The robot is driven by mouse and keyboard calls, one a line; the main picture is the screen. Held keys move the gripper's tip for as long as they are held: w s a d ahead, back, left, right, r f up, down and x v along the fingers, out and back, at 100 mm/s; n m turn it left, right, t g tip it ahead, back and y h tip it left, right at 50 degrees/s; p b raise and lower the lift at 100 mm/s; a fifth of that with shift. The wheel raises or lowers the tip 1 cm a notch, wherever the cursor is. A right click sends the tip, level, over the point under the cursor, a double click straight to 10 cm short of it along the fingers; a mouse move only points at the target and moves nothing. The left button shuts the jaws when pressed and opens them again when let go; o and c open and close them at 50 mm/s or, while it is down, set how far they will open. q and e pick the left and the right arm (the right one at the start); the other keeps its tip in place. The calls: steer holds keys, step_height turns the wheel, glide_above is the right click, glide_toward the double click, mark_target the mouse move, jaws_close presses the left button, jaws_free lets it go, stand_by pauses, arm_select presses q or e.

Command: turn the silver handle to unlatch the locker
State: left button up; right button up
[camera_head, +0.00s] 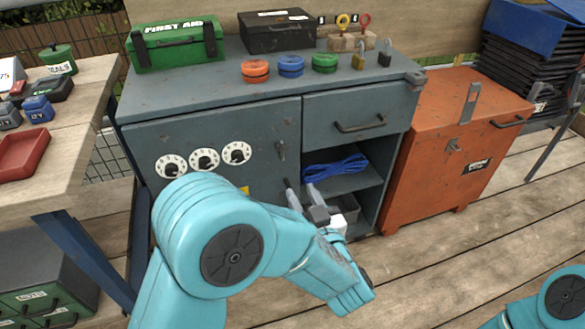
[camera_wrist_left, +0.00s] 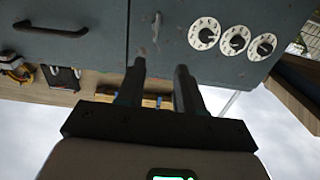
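The locker door (camera_head: 225,125) is the grey left front of the cabinet, with three white dials (camera_head: 204,159); it looks closed. The small silver handle (camera_head: 281,150) is upright near the door's right edge. My left gripper (camera_head: 300,187) is in front of the cabinet, below the handle, fingers pointing up toward the door. In the left wrist view, which is upside down, the left gripper (camera_wrist_left: 161,66) has its fingers apart with nothing between them. The handle (camera_wrist_left: 157,27) shows just beyond the fingertips, apart from them. My right gripper is out of view; only a piece of that arm shows bottom right.
An orange chest (camera_head: 450,140) stands to the right, a wooden workbench (camera_head: 75,110) to the left. A green first aid box (camera_head: 175,45) and colored discs sit on top.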

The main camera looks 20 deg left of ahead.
mark_target(283, 151)
arm_select(q)
steer(key=b+x, duration=0.1)
steer(key=x, duration=0.4)
steer(key=b+x, duration=0.1)
steer(key=x, duration=0.4)
steer(key=b+x, duration=0.1)
steer(key=x, duration=0.3)
steer(key=shift+w+f+b, duration=0.35)
steer(key=shift+w, duration=0.15)
steer(key=shift+w+a+r, duration=0.1)
steer(key=shift+w+a, duration=0.1)
steer(key=shift+w, duration=0.2)
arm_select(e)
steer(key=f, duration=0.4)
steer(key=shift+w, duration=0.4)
arm_select(q)
jaws_close()
